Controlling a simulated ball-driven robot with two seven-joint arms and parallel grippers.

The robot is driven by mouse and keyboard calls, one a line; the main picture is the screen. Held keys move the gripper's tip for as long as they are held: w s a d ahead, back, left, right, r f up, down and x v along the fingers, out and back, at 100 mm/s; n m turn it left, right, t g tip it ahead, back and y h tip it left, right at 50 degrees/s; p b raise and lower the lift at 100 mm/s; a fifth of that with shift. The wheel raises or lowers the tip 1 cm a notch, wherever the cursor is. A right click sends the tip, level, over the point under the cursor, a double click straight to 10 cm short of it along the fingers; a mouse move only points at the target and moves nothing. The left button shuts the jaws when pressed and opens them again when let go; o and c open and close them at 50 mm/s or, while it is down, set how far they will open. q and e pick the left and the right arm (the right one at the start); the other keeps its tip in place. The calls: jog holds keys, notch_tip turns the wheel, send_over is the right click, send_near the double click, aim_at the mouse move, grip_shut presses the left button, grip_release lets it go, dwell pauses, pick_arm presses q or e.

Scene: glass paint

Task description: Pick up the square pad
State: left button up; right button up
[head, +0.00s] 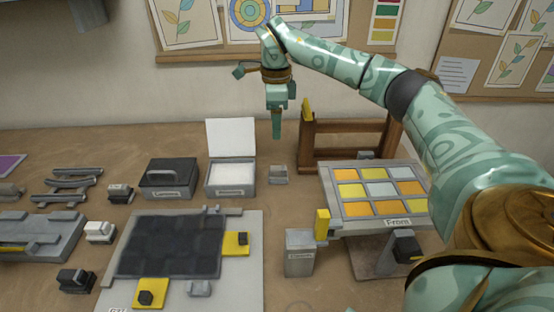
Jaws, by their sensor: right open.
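A white square pad (231,174) lies inside an open grey case (230,190), whose white lid stands upright behind it. My right gripper (277,132) points down from above, to the right of the raised lid and apart from the pad. Its jaws are open and I see nothing held in them, though the fingers overlap in this view. My left gripper is out of view.
A closed black case (168,178) with a handle stands left of the open case. A dark panel (170,246) with yellow clamps lies in front. A raised frame of coloured glass squares (330,182) and a wooden stand (350,155) are on the right.

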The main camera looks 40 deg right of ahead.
jog(key=b, duration=0.4)
send_near(278, 168)
jog(key=f, duration=0.5)
jog(key=shift+w+f, duration=0.1)
jog(key=shift+w, duration=0.3)
jog(key=shift+s+f, duration=0.15)
jog(key=shift+f, duration=0.35)
notch_tip(278, 168, down, 5)
jog(key=shift+s+d+r+b, duration=0.1)
jog(key=shift+s+r+b, duration=0.1)
jog(key=shift+b, duration=0.85)
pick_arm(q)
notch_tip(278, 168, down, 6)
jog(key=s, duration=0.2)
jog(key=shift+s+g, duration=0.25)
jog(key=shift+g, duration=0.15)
pick_arm(e)
jog(key=shift+r, duration=0.1)
jog(key=shift+c, duration=0.9)
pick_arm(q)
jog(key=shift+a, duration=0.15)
pick_arm(e)
jog(key=c, duration=0.9)
